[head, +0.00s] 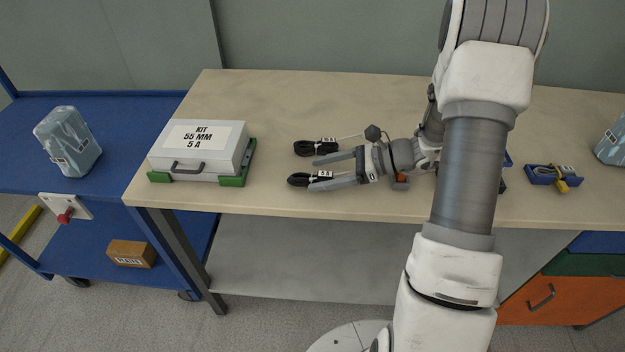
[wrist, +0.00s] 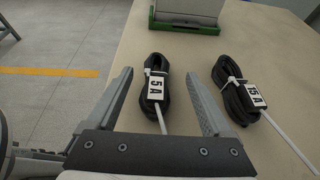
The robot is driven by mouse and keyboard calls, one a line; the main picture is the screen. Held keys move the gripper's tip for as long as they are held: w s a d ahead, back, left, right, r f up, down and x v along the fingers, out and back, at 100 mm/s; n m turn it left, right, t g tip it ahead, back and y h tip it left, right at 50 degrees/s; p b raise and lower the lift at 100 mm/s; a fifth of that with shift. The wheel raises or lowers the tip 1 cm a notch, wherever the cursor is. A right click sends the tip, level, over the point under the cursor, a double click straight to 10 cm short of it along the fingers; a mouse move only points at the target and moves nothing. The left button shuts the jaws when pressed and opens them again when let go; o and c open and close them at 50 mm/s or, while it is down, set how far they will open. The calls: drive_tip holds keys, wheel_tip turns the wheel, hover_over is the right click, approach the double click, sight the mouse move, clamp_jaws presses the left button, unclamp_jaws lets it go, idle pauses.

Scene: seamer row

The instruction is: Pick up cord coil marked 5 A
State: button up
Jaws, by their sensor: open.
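The cord coil marked 5 A (wrist: 156,66) is a black bundle with a white tag and a pale tail, lying on the beige bench. In the wrist view it lies between the two fingers of my gripper (wrist: 159,74), apart from both. In the head view the coil (head: 298,180) is the nearer of two, partly hidden by a finger. My gripper (head: 312,175) is open and empty, pointing left. A second black coil, its tag seeming to read 15 A (wrist: 236,98), lies just outside the right finger; in the head view it is the farther coil (head: 314,147).
A grey kit case (head: 197,149) on a green base stands at the bench's left end, beyond the coils. A blue cart (head: 110,120) adjoins on the left. A blue holder with a yellow padlock (head: 553,175) lies right of my arm. The bench's front edge is close.

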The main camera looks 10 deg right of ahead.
sight(315, 175)
drive_tip(key=x, duration=0.4)
drive_tip(key=shift+s+a+b, duration=0.1)
drive_tip(key=shift+a+b, duration=0.25)
drive_tip(key=shift+a, duration=0.1)
clamp_jaws()
